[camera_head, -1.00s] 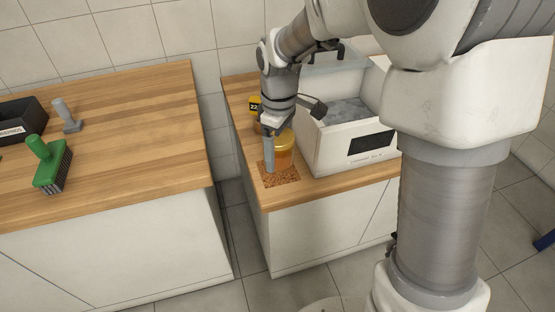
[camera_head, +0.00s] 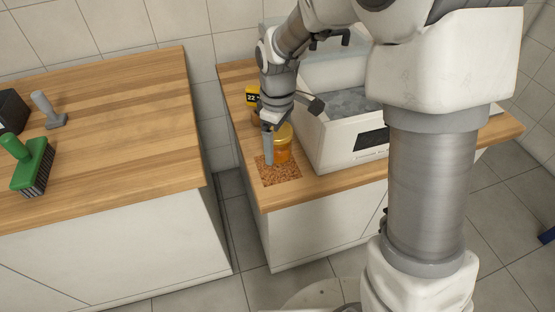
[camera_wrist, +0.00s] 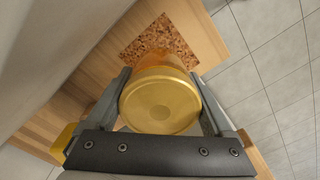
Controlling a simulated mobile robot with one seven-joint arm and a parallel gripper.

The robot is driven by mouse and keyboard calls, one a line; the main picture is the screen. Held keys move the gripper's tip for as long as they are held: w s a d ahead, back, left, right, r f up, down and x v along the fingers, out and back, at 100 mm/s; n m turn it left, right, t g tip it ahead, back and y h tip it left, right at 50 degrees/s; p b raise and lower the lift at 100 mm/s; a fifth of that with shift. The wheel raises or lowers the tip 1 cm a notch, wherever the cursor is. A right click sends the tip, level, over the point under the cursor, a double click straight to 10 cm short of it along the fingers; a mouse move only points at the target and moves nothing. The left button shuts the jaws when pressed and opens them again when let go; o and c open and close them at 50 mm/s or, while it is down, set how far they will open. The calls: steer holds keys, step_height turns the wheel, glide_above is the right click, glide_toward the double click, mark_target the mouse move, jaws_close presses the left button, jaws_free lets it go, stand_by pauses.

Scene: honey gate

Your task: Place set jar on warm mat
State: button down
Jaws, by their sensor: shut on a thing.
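The honey jar (camera_head: 283,143) has amber contents and a gold-yellow lid. It is at the back edge of the brown speckled cork mat (camera_head: 279,176) on the right counter. In the wrist view the jar's lid (camera_wrist: 160,104) fills the space between the two fingers of my gripper (camera_wrist: 163,92), which is shut on it. The mat also shows beyond the jar in the wrist view (camera_wrist: 172,36). The jar looks upright and overlaps the mat in view; I cannot tell whether its base touches it. In the head view my gripper (camera_head: 270,148) partly hides the jar.
A white bath (camera_head: 345,150) with a grey interior stands right of the mat. The left counter (camera_head: 120,130) holds a green brush (camera_head: 32,165), a grey-handled tool (camera_head: 47,108) and a black box (camera_head: 10,112). A gap separates the counters.

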mark_target(278, 167)
steer(key=shift+f+b, duration=0.85)
steer(key=shift+f, duration=1.5)
steer(key=shift+f, duration=0.1)
jaws_free()
step_height(278, 167, up, 12)
steer(key=p, duration=0.4)
steer(key=shift+r, duration=0.2)
steer(key=s+d+r+m+t, duration=0.2)
steer(key=s+d+r+m, duration=0.3)
steer(key=s, duration=0.4)
steer(key=s+d+r+m+t, duration=0.3)
steer(key=s+d+r+m, duration=0.3)
steer(key=s, duration=0.3)
steer(key=shift+s+d+r+m+t, duration=0.35)
steer(key=shift+d+m, duration=0.25)
steer(key=shift+d, duration=0.1)
step_height(278, 167, up, 19)
steer(key=p, duration=1.9)
